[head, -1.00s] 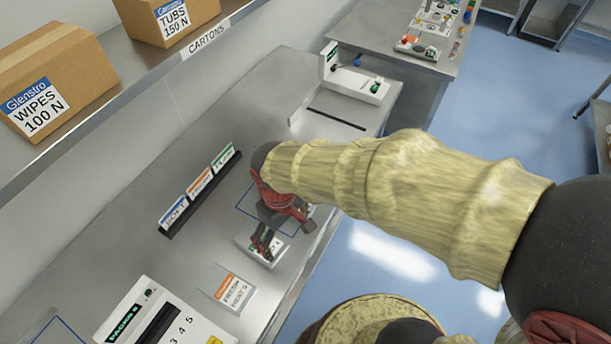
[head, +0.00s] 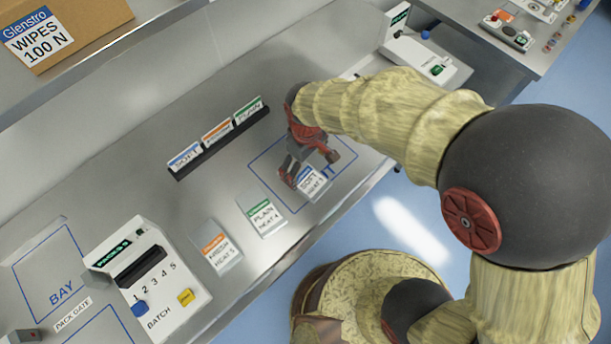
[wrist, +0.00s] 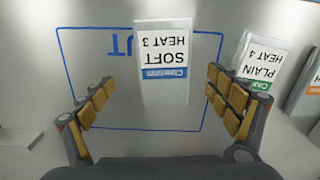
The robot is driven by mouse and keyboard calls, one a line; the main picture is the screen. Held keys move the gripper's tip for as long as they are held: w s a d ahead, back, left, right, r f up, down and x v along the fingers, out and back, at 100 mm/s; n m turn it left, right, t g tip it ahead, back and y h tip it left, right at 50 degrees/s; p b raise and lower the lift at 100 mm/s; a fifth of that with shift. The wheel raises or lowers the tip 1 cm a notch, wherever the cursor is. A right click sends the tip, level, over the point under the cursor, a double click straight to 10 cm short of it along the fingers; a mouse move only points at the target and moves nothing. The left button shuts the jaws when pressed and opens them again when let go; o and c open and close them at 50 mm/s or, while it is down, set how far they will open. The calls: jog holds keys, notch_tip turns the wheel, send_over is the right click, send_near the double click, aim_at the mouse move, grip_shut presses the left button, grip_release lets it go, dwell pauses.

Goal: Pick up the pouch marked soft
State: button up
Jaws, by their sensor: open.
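The pouch marked soft (head: 312,182) is white with a blue band and reads "SOFT HEAT 3". It lies inside a blue outlined square on the steel bench. In the wrist view the soft pouch (wrist: 162,62) shows upside down, a little ahead of and between my fingers. My gripper (head: 308,178) is above the pouch in the head view and hides part of it. In the wrist view my gripper (wrist: 158,103) is open, one padded finger on each side, with nothing between the tips but bench and the pouch's near end.
A pouch marked plain (head: 263,216) lies left of the soft one, and a third pouch with an orange band (head: 217,246) lies beyond it. A label rack (head: 220,138) stands behind. A batch control box (head: 150,273) is at lower left. Another machine (head: 425,58) stands at the back right.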

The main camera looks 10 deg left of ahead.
aim_at(304, 177)
jog(key=f, duration=0.3)
jog(key=f+b, duration=0.1)
jog(key=f, duration=0.1)
jog(key=shift+s+a+f, duration=0.1)
jog(key=shift+s+a, duration=0.1)
jog(key=shift+a, duration=0.05)
jog(key=c, duration=0.3)
jog(key=c, duration=1)
